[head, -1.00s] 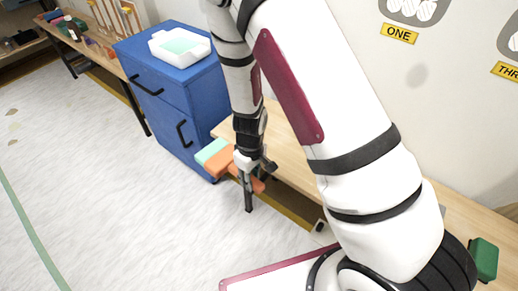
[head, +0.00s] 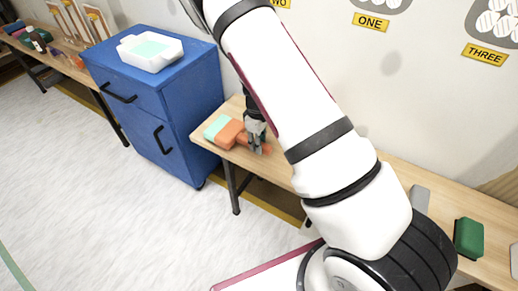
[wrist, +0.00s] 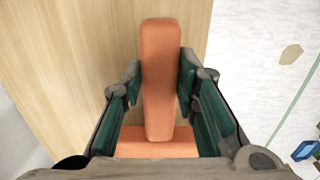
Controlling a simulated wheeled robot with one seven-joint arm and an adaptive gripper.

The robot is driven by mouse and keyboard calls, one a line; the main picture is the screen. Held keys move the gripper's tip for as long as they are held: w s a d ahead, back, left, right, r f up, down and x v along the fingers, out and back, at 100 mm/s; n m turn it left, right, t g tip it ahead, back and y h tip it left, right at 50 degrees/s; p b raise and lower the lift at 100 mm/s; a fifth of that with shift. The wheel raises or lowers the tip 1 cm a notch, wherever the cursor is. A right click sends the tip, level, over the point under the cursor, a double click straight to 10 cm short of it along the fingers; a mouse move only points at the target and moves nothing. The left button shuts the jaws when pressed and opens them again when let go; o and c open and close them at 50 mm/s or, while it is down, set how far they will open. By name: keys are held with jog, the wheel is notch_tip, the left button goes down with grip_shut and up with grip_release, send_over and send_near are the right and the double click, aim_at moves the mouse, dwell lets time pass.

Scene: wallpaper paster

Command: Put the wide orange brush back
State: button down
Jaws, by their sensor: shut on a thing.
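The wide orange brush (head: 231,134) has an orange body and handle and a mint-green bristle end. In the head view it is at the left end of the wooden table, bristle end to the left; I cannot tell whether it rests on the top or is held just above it. My gripper (head: 257,147) points down and is shut on its handle. In the wrist view the orange handle (wrist: 160,80) stands between the two fingers of my gripper (wrist: 160,82), with the wider orange part below, partly hidden by the gripper. The bristles are hidden there.
A blue cabinet (head: 180,90) with a white tray (head: 150,62) on top stands left of the wooden table (head: 395,172). A green block (head: 468,238) and a grey item (head: 419,199) lie farther right on the table. Signs ONE and THREE hang on the wall.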

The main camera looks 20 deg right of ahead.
jog(key=shift+d+f+b, duration=0.1)
jog(key=shift+f+b, duration=0.2)
jog(key=shift+f, duration=1.4)
jog(key=c, duration=1.2)
grip_release()
jog(key=shift+c, duration=0.2)
